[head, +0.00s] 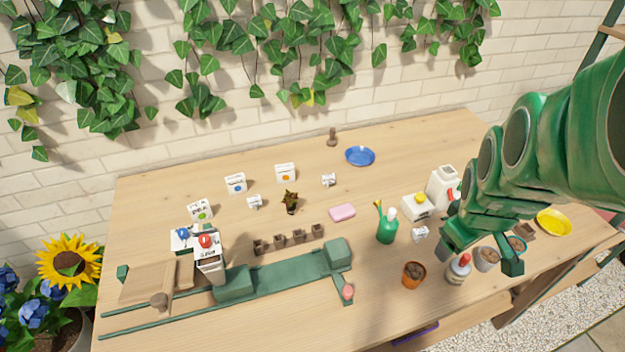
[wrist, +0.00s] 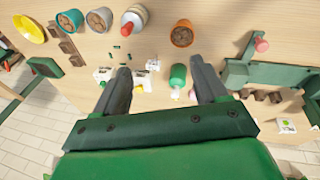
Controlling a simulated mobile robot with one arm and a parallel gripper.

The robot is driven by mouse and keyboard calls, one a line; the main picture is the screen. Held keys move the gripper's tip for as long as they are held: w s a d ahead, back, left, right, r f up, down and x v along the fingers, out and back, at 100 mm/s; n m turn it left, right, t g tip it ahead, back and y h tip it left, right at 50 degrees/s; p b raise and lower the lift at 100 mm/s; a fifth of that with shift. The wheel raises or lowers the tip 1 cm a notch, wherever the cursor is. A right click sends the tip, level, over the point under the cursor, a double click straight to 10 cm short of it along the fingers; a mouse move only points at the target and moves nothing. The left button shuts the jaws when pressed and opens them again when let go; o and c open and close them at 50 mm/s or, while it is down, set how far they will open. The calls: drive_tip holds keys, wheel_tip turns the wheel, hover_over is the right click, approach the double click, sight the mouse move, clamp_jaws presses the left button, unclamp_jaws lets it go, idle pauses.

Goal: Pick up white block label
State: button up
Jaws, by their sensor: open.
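Three small white block labels stand on the table in the head view: one near the gripper (head: 420,233), one at the back middle (head: 328,180) and one left of it (head: 254,202). The nearest white block label also shows in the wrist view (wrist: 152,65), in the gap between my fingertips as seen from there, closer to the left finger. My gripper (head: 482,252) is open and empty, with both fingers (wrist: 160,64) visible in the wrist view. It hangs over the right part of the table. Its height above the block is hard to tell.
A green bottle (head: 387,226), orange pot (head: 414,274), red-topped bottle (head: 459,269) and white jug with yellow cap (head: 417,208) crowd around the nearest label. A yellow saucer (head: 553,222) lies right. A green rack (head: 290,275) fills the front left.

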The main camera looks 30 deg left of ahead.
drive_tip(key=w+a+f+n+t+h, duration=0.1)
drive_tip(key=w+a+f+n+t, duration=0.35)
drive_tip(key=w+a+n, duration=0.5)
drive_tip(key=w+a+f+n+t+y, duration=0.25)
drive_tip(key=w+a+n, duration=0.4)
drive_tip(key=a, duration=0.35)
drive_tip(key=n+g+y, duration=0.1)
drive_tip(key=n+y, duration=0.8)
drive_tip(key=n, duration=1)
approach(255, 202)
drive_tip(key=x, duration=0.3)
drive_tip(key=shift+w+d, duration=0.15)
drive_tip(key=shift+w, duration=0.25)
drive_tip(key=shift+s+a+f+g, duration=0.25)
drive_tip(key=shift+f+g, duration=0.05)
drive_tip(key=shift+x, duration=1)
drive_tip(key=shift+r+x, duration=0.1)
drive_tip(key=shift+x, duration=0.8)
drive_tip(key=shift+r+x, duration=0.15)
drive_tip(key=shift+x, duration=1.9)
